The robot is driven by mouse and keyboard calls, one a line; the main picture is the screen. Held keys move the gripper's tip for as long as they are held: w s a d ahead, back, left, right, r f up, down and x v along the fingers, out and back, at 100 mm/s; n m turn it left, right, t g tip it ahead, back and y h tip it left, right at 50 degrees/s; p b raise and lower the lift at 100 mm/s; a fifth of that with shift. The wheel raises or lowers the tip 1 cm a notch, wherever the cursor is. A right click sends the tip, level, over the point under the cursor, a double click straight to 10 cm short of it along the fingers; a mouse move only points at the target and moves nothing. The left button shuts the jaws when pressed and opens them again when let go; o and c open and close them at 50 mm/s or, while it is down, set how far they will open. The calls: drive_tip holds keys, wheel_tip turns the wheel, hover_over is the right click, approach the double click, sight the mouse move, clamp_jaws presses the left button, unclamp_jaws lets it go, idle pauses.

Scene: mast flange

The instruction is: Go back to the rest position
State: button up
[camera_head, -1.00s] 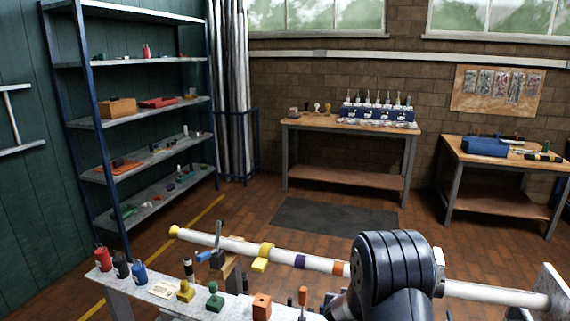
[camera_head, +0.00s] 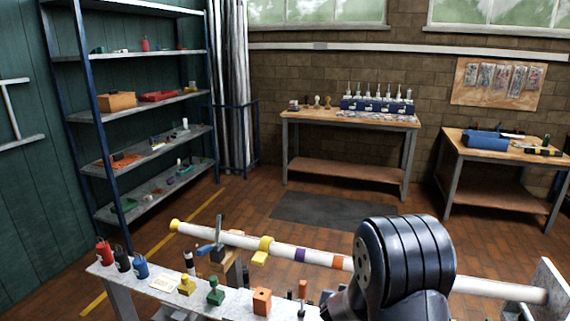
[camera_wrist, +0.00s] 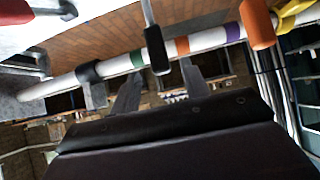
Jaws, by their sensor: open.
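The white mast (camera_head: 320,258) with coloured bands lies across the front bench in the head view, a yellow collar (camera_head: 264,245) around it and a yellow cap at its left end. My dark arm covers part of its right half. In the wrist view the mast (camera_wrist: 205,42) crosses the upper part, with green, orange and purple bands and a black clamp (camera_wrist: 90,73). My gripper (camera_wrist: 160,88) shows there as two grey fingers spread apart, with nothing seen between them. The head view does not show the fingers; my arm hides that area.
Shelves (camera_head: 140,150) stand left, two work tables (camera_head: 345,122) behind. The floor between is open.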

drive_tip(key=w+f+b, duration=0.1)
drive_tip(key=b, duration=0.2)
drive_tip(key=w+f+t+b, duration=0.1)
drive_tip(key=f+b, duration=0.1)
drive_tip(key=b, duration=0.2)
drive_tip(key=w+d+f+t+b, duration=0.1)
drive_tip(key=b, duration=0.2)
drive_tip(key=shift+f+h, duration=0.3)
drive_tip(key=shift+f, duration=0.05)
drive_tip(key=shift+s+b, duration=0.15)
drive_tip(key=shift+b, duration=0.5)
drive_tip(key=s+f+t+h+b, duration=0.1)
drive_tip(key=s+t+b, duration=0.1)
drive_tip(key=b, duration=0.6)
drive_tip(key=s+a+f+t+b, duration=0.1)
drive_tip(key=s+t+b, duration=0.1)
drive_tip(key=b, duration=0.6)
drive_tip(key=s+a+f+t+h+b, duration=0.1)
drive_tip(key=s+t+b, duration=0.1)
drive_tip(key=b, duration=0.6)
drive_tip(key=shift+s+a+f+t+h, duration=0.15)
drive_tip(key=shift+s+t+h, duration=0.15)
drive_tip(key=shift+t, duration=0.6)
drive_tip(key=shift+s+f+t+b, duration=0.1)
drive_tip(key=shift+s+t+b, duration=0.15)
drive_tip(key=shift+b, duration=0.6)
drive_tip(key=shift+a, duration=0.1)
